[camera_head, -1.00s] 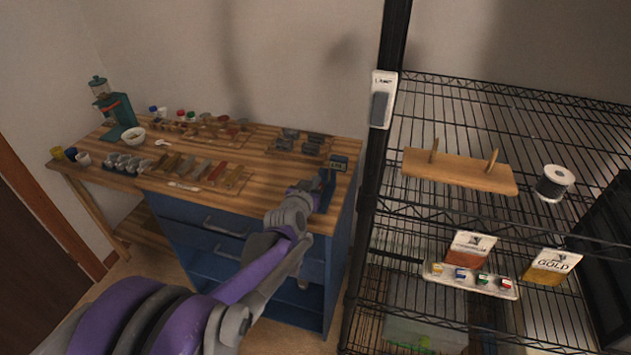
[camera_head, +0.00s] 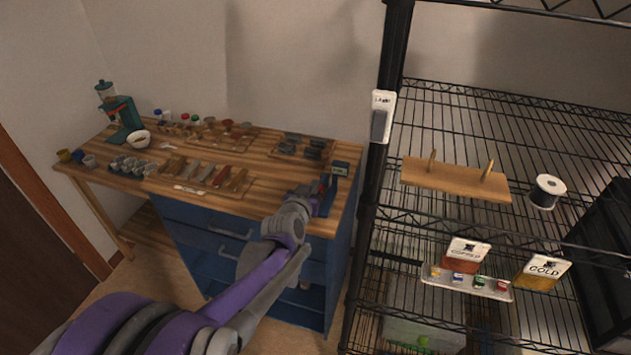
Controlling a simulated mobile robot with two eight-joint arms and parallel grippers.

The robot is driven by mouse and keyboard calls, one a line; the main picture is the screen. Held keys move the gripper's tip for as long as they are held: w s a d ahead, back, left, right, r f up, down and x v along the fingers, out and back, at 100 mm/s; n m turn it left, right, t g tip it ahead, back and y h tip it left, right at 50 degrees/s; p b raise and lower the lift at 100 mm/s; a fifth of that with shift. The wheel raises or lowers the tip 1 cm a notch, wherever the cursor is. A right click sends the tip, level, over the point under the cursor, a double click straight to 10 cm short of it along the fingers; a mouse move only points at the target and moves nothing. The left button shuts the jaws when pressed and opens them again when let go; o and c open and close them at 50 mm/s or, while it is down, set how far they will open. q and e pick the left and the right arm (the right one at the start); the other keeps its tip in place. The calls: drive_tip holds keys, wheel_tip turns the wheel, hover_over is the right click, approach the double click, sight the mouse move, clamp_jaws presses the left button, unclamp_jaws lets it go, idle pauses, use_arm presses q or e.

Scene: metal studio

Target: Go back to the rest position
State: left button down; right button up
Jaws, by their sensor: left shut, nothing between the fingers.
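My left arm reaches in from the bottom left, purple and grey. Its gripper (camera_head: 318,190) is at the right front corner of the wooden workbench top (camera_head: 270,190), close to a small blue stand with a dark display head (camera_head: 340,168). The gripper is shut and holds nothing. Its fingertips are small and partly merge with the blue stand, so I cannot tell whether they touch it. My right gripper is not in view.
The workbench has a blue drawer cabinet (camera_head: 222,232) and carries a teal grinder (camera_head: 122,112), a white bowl (camera_head: 138,139) and several small tools. A black wire rack (camera_head: 377,190) stands close to the right, holding a wooden board (camera_head: 455,181) and a wire spool (camera_head: 547,191).

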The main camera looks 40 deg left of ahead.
use_arm(q)
drive_tip(key=s+d+f, duration=0.1)
drive_tip(key=s+f, duration=0.1)
drive_tip(key=s, duration=0.4)
drive_tip(key=shift+d, duration=0.4)
drive_tip(key=shift+d, duration=0.1)
drive_tip(key=s+d+m+g+h+p, duration=0.1)
drive_tip(key=s+d+m+g+h, duration=0.15)
drive_tip(key=d, duration=0.65)
drive_tip(key=s+d+f+g+h+p, duration=0.1)
drive_tip(key=s+d+f+g, duration=0.1)
drive_tip(key=s, duration=0.6)
drive_tip(key=s+d+f+m+g+h+p, duration=0.1)
drive_tip(key=s+d+g, duration=0.3)
drive_tip(key=s+d, duration=0.3)
drive_tip(key=shift+s+d+f, duration=0.15)
drive_tip(key=shift+s+f, duration=0.25)
drive_tip(key=shift+s, duration=0.85)
